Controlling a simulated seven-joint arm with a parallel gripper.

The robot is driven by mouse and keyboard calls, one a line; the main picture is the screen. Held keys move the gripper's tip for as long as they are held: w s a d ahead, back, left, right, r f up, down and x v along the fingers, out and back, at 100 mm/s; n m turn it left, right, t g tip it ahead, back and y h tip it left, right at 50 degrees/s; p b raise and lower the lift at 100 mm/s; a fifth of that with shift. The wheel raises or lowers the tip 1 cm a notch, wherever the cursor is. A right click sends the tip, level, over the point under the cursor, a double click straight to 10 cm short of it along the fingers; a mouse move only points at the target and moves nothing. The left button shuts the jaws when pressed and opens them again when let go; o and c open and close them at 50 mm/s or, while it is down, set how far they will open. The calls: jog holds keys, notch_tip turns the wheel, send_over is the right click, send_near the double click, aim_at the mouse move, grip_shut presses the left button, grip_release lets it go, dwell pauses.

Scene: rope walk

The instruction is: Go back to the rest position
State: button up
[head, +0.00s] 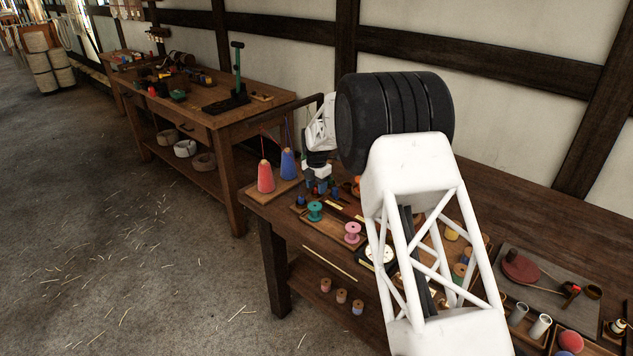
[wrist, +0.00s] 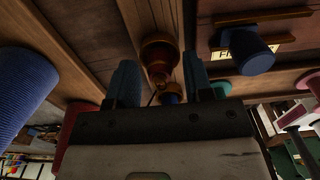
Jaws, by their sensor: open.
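My gripper (head: 318,186) hangs low over the left end of the near bench, just right of the blue cone of thread. My arm reaches to it from the right and hides part of the bench. In the wrist view the two blue-grey fingers (wrist: 160,80) stand apart. A small amber and dark red turned piece (wrist: 160,52) shows in the gap beyond them; I cannot tell whether it touches a finger. A small blue piece is partly hidden behind the gripper body.
A red cone (head: 265,178) and a blue cone (head: 288,165) stand close left of my gripper. A teal spool (head: 315,211) and a pink spool (head: 352,233) stand in front. A wooden bench (head: 225,118) with tools is further back. The floor at left is open.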

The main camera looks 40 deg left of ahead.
jog(key=shift+f, duration=0.15)
jog(key=shift+c, duration=0.2)
jog(key=c, duration=0.6)
jog(key=shift+r, duration=4)
jog(key=shift+c, duration=0.2)
jog(key=shift+w, duration=0.1)
